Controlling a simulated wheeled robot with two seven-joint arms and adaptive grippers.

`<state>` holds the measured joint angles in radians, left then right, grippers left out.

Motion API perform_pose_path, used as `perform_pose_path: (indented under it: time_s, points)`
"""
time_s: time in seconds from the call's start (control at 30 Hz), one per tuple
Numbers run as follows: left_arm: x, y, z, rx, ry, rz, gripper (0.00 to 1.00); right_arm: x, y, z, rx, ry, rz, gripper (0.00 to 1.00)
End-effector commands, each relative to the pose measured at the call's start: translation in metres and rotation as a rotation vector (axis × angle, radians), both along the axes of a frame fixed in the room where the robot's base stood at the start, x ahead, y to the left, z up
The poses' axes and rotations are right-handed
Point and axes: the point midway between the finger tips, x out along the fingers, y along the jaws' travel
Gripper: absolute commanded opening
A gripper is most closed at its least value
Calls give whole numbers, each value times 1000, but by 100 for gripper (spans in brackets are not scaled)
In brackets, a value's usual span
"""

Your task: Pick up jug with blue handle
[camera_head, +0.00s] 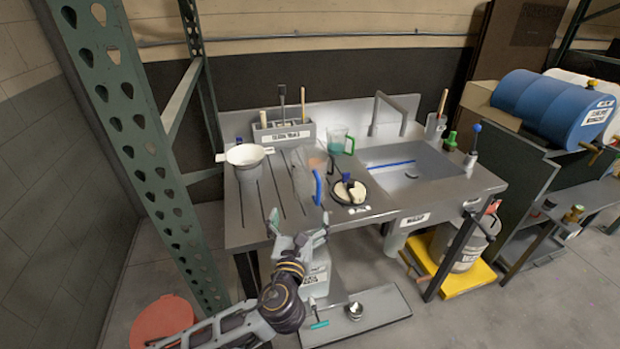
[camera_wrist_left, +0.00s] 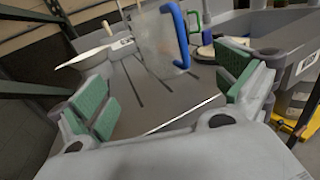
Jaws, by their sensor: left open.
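The jug with the blue handle (camera_head: 317,186) stands on the ribbed drainboard of the sink unit. Its body is clear and hard to see; the blue handle faces the front right. In the left wrist view the jug (camera_wrist_left: 160,48) is ahead of the fingers, with the blue handle (camera_wrist_left: 180,35) at its right side. My left gripper (camera_head: 297,222) is open and empty at the drainboard's front edge, short of the jug and apart from it. Its green finger pads show at both sides of the left wrist view. My right gripper is not in view.
A jug with a green handle (camera_head: 338,141) stands behind. A white pot (camera_head: 245,156) is left, and a dark plate with a pale round piece (camera_head: 350,191) is right of the jug. A tool holder (camera_head: 284,133) is at the back. A green metal post (camera_head: 140,130) stands left.

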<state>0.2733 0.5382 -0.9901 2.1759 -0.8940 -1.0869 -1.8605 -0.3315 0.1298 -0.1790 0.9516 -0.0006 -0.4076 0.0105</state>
Motion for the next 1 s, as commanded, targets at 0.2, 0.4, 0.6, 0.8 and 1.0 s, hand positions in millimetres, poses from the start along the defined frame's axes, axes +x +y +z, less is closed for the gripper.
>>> perform_pose_path:
  time_s: [0.2,0.4,0.6,0.8,1.0]
  points:
    - [3,0,0,0,-1,1,100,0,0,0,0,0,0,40]
    - [20,-1,1,0,-2,2,100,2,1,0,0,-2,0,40]
    - [45,-3,0,1,-2,2,100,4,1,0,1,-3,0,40]
    - [69,-5,0,1,-2,2,100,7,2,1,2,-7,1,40]
    - [84,-7,0,-1,-2,0,100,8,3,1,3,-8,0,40]
